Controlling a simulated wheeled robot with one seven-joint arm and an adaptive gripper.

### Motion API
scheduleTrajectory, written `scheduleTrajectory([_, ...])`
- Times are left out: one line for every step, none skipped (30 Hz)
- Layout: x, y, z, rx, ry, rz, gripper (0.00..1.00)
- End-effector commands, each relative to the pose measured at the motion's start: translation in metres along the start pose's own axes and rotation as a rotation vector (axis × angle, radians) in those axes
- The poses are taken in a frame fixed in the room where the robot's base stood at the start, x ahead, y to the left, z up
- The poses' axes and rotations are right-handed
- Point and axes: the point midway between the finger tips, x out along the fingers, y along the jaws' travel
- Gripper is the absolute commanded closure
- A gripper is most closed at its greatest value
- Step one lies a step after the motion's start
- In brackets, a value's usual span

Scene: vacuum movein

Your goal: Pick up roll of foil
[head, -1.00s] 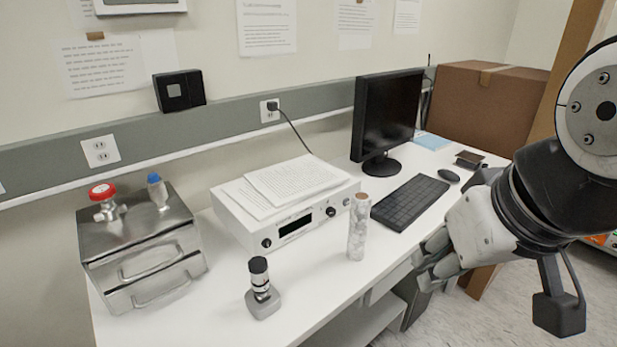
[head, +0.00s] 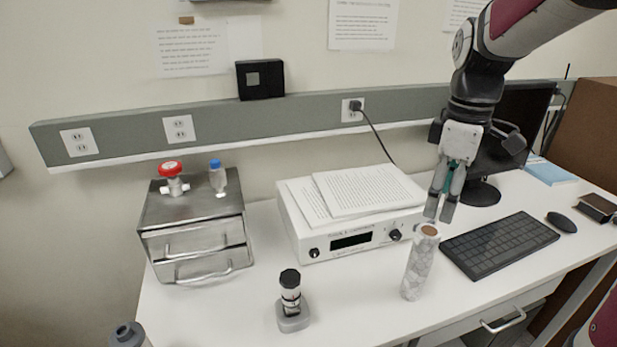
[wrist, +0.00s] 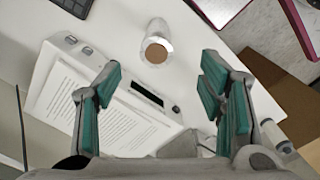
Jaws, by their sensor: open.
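The roll of foil (head: 420,266) stands upright on the white desk in the head view, a silvery patterned cylinder with a brown top end. In the wrist view the foil roll (wrist: 157,47) shows from above, beyond the fingertips and between their lines. My gripper (head: 440,216) points down, just above and slightly behind the roll's top in the head view. Its fingers (wrist: 164,88) are apart and hold nothing. I cannot tell the exact gap between fingertips and roll.
A white instrument with papers (head: 350,215) stands left of the roll. A keyboard (head: 498,245) lies to its right, with a monitor (head: 520,130) behind. A small microscope-like device (head: 291,305) stands front left. A metal drawer box (head: 195,235) stands further left.

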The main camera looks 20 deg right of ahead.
Motion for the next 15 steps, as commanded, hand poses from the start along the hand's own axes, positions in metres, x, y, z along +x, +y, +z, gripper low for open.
scheduleTrajectory([0.003,0.002,0.001,-0.005,-0.003,-0.005,0.37])
scheduleTrajectory([0.005,0.002,0.001,-0.008,-0.004,-0.007,0.37])
scheduleTrajectory([0.010,0.002,0.002,-0.010,-0.005,-0.009,0.37])
scheduleTrajectory([0.014,0.002,0.002,-0.011,-0.005,-0.010,0.37])
scheduleTrajectory([0.019,0.002,0.002,-0.011,-0.005,-0.010,0.37])
scheduleTrajectory([0.026,0.001,0.002,-0.011,-0.005,-0.011,0.37])
scheduleTrajectory([0.032,0.001,0.002,-0.010,-0.005,-0.011,0.37])
scheduleTrajectory([0.038,0.001,0.002,-0.010,-0.005,-0.011,0.37])
scheduleTrajectory([0.046,0.001,0.002,-0.010,-0.005,-0.011,0.37])
scheduleTrajectory([0.052,0.001,0.002,-0.010,-0.005,-0.010,0.37])
scheduleTrajectory([0.057,0.001,0.002,-0.010,-0.005,-0.011,0.37])
scheduleTrajectory([0.064,0.001,0.002,-0.009,-0.005,-0.011,0.37])
scheduleTrajectory([0.069,0.001,0.001,-0.009,-0.004,-0.010,0.37])
scheduleTrajectory([0.073,0.002,0.001,-0.009,-0.004,-0.009,0.37])
scheduleTrajectory([0.077,0.002,0.001,-0.009,-0.004,-0.008,0.37])
